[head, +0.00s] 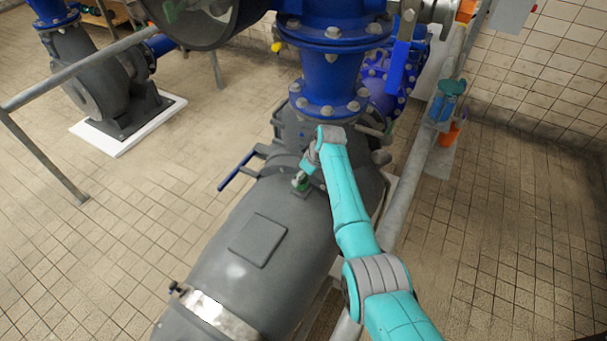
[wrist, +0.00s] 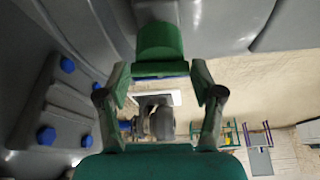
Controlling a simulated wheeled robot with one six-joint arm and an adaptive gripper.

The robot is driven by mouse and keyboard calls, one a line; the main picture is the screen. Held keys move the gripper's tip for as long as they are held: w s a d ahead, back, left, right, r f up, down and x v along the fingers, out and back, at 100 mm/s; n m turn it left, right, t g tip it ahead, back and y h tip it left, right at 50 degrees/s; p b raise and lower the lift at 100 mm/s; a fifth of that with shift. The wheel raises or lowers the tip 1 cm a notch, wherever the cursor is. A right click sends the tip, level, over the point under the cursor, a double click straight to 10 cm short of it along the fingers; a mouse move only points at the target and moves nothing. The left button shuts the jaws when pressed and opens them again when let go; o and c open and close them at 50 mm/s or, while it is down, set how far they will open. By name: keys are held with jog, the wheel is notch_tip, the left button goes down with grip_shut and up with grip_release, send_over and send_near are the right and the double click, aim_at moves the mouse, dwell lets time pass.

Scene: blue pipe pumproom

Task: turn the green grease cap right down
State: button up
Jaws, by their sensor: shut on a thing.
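The green grease cap (head: 300,183) is small in the head view, on top of the dark grey pump and motor casing (head: 262,262). In the wrist view the cap (wrist: 160,42) is a dark green block at the top centre, against the grey casing. My gripper (wrist: 160,70) has one finger on each side of the cap and is shut on it. In the head view my gripper (head: 305,172) reaches down to the cap from the upper right. The cap's underside and thread are hidden, so I cannot tell how far down it sits.
A blue flanged pipe (head: 332,75) rises just behind the cap. A blue-handled lever (head: 238,170) sticks out to its left. A grey rail pipe (head: 425,165) runs along the right. Tiled floor (head: 130,215) is clear at the left.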

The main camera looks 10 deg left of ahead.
jog(key=m, duration=0.2)
jog(key=m+t+h, duration=0.1)
jog(key=m, duration=0.2)
jog(key=shift+s+a+t, duration=0.2)
jog(key=shift+t, duration=0.1)
jog(key=m+h, duration=0.1)
jog(key=m, duration=0.1)
jog(key=m+h, duration=0.1)
jog(key=m, duration=0.1)
jog(key=shift+s+a+m, duration=0.1)
jog(key=shift+a+m, duration=0.1)
jog(key=shift+m, duration=0.2)
jog(key=m, duration=0.1)
jog(key=m+h, duration=0.1)
jog(key=m, duration=0.1)
jog(key=m+h, duration=0.1)
jog(key=m, duration=0.1)
jog(key=shift+a, duration=0.3)
jog(key=shift+a+m+h, duration=0.1)
jog(key=shift+m+h, duration=0.35)
jog(key=shift+m, duration=0.95)
jog(key=shift+a+m+h, duration=0.1)
jog(key=shift+m+h, duration=0.35)
jog(key=shift+m, duration=0.95)
jog(key=o, duration=1.1)
jog(key=shift+o, duration=0.2)
